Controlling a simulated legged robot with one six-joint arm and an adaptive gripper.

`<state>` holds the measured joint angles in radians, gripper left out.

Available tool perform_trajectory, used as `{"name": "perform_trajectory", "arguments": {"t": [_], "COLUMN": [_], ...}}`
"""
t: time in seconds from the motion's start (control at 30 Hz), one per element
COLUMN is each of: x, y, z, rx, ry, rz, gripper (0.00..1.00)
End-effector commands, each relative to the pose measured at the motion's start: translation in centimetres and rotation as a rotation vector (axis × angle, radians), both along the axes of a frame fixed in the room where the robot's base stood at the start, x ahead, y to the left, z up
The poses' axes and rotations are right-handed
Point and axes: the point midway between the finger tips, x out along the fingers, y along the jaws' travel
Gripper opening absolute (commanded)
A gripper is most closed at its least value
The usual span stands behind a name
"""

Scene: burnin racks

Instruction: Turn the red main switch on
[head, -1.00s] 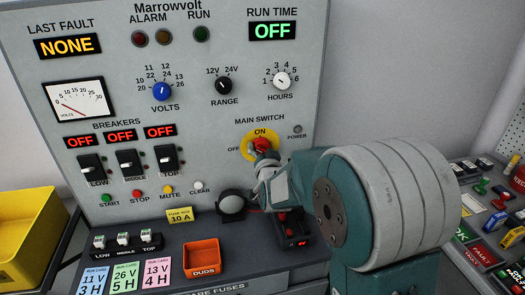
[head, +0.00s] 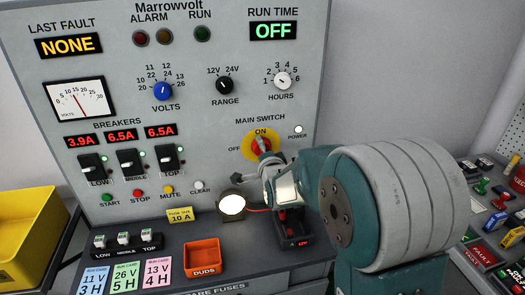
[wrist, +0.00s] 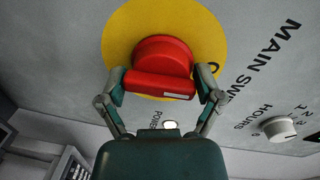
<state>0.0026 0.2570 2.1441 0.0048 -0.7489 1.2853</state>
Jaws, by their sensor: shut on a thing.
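The red main switch (head: 254,147) sits on a yellow round plate (head: 273,138) on the grey panel, with ON above it and OFF to its left. In the wrist view the red knob (wrist: 162,54) has a raised red bar (wrist: 155,84) with a white mark near one end. My gripper (wrist: 160,88) is shut on this bar, one finger at each end. In the head view my gripper (head: 267,162) covers the lower part of the knob. The power lamp (head: 298,129), right of the switch, is lit white.
Three breakers (head: 129,161) show 3.9A, 6.5A and 6.5A. The round desk lamp (head: 232,205) glows below the panel.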

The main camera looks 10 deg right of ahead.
Motion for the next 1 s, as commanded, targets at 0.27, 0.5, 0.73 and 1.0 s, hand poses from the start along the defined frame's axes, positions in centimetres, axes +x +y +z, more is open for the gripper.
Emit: {"name": "perform_trajectory", "arguments": {"t": [0.27, 0.5, 0.73, 1.0], "x": [0.13, 0.14, 0.14, 0.08], "y": [-0.07, -0.09, -0.08, -0.07], "z": [0.44, 0.45, 0.46, 0.3], "rx": [0.086, 0.103, 0.102, 0.102], "ry": [-0.011, -0.012, -0.012, -0.008], "rz": [-0.001, -0.001, -0.002, -0.001], "gripper": [0.36, 0.36, 0.36, 1.0]}}
